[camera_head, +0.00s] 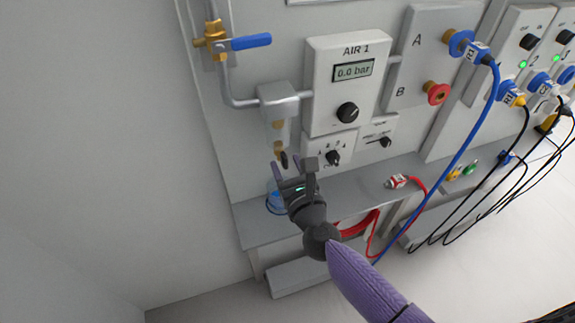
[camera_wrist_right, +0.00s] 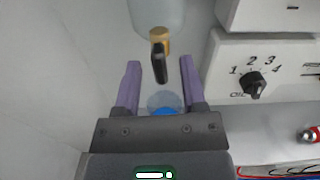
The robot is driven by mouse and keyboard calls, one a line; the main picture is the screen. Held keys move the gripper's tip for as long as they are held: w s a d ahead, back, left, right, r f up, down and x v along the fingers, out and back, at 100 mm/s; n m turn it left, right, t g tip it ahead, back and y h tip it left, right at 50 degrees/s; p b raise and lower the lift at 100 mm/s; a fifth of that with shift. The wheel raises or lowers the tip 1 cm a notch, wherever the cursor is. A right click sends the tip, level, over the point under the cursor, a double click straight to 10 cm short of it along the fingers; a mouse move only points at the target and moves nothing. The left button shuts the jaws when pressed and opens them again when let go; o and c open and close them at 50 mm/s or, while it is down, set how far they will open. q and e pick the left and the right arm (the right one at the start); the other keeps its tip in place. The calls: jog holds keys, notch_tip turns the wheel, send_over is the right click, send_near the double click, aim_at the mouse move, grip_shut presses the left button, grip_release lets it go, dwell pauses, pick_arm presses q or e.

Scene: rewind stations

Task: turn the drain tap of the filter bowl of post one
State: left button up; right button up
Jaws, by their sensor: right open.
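The filter bowl (camera_head: 279,132) of the AIR 1 post hangs under a grey filter head (camera_head: 278,98). It also shows at the top of the right wrist view (camera_wrist_right: 158,12). Its drain tap (camera_head: 283,158) has a brass body and a black lever; in the right wrist view the brass (camera_wrist_right: 160,35) sits above the black lever (camera_wrist_right: 159,63). My right gripper (camera_head: 287,168) is open just below the tap. In the right wrist view its purple fingers (camera_wrist_right: 160,68) stand on either side of the lever's lower end, with gaps visible. My left gripper is not in view.
A clear cup with blue in it (camera_head: 276,201) stands on the shelf (camera_head: 250,222) below the tap. A selector knob (camera_head: 333,157) is close right of my gripper. A blue-handled valve (camera_head: 250,43) is above. Red and blue hoses lie at right. Left wall is bare.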

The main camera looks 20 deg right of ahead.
grip_shut()
dwell(0.5)
jog(key=n+p, duration=0.1)
jog(key=n, duration=0.2)
jog(key=shift+n, duration=0.3)
jog(key=n+p, duration=0.1)
jog(key=n, duration=0.3)
jog(key=shift+n, duration=0.3)
jog(key=n, duration=0.4)
jog(key=shift+n+p, duration=0.3)
jog(key=shift+p, duration=0.1)
jog(key=shift+f+n+p, duration=0.1)
jog(key=shift+n+p, duration=0.35)
jog(key=shift+n, duration=1.65)
